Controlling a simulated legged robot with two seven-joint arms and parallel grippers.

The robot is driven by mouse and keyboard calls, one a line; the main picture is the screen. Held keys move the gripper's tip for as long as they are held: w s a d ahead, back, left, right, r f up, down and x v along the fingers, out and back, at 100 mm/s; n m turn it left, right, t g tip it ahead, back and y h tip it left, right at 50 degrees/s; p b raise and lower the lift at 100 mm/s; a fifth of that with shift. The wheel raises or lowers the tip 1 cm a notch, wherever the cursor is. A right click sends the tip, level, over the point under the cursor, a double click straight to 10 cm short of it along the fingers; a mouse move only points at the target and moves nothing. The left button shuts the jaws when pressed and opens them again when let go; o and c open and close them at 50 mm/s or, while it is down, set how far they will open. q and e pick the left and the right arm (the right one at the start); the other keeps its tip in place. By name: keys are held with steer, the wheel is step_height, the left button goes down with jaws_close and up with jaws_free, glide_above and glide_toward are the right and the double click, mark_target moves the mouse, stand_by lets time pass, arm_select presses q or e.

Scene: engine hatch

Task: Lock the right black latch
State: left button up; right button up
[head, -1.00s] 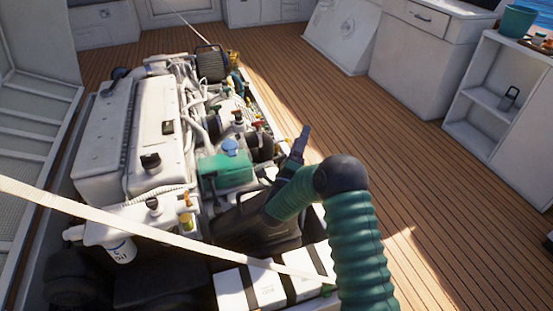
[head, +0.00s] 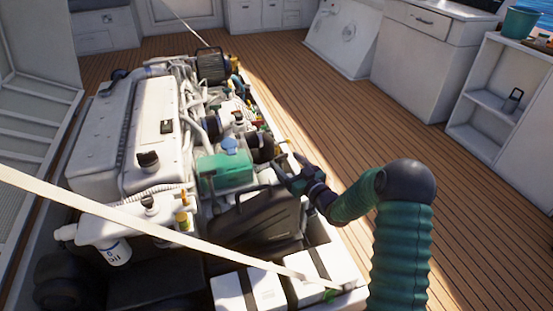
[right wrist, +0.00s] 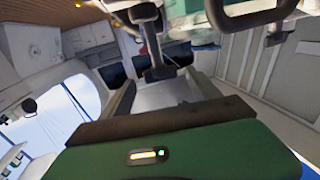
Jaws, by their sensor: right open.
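My right gripper (head: 287,168) is open and empty in the head view. It points left, at the right side of the engine (head: 122,130), just right of a green tank (head: 222,173) with a blue cap. Its tips look close to the engine's edge, but I cannot tell whether they touch anything. In the right wrist view, my green gripper housing (right wrist: 170,155) fills the bottom, with dark parts above it. I cannot clearly pick out the right black latch in either view; it may be hidden by my gripper or too small to tell. My left gripper is out of view.
A black case (head: 262,218) and white boxes with black straps (head: 318,272) sit below the gripper. A pale strap (head: 150,222) crosses the front of the engine. The plank deck (head: 420,150) on the right is open. White cabinets (head: 415,60) stand behind.

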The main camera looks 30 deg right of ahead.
mark_target(282, 159)
steer(key=w+b, duration=0.2)
steer(key=w, duration=0.3)
steer(key=shift+w+f, duration=0.15)
steer(key=shift+w, duration=0.15)
steer(key=shift+w+r, duration=0.2)
steer(key=shift+w, duration=0.3)
steer(key=c, duration=1.4)
steer(key=shift+o, duration=0.2)
steer(key=shift+d+m+h, duration=0.1)
steer(key=shift+m+h, duration=1)
steer(key=shift+h, duration=0.7)
steer(key=shift+s+d+m+g+h, duration=0.1)
steer(key=shift+d+m+g+h, duration=0.25)
steer(key=shift+h, duration=0.25)
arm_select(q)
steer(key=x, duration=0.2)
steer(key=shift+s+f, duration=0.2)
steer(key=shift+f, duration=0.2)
arm_select(e)
steer(key=shift+a, duration=0.1)
steer(key=o, duration=1.4)
steer(key=shift+c, duration=0.2)
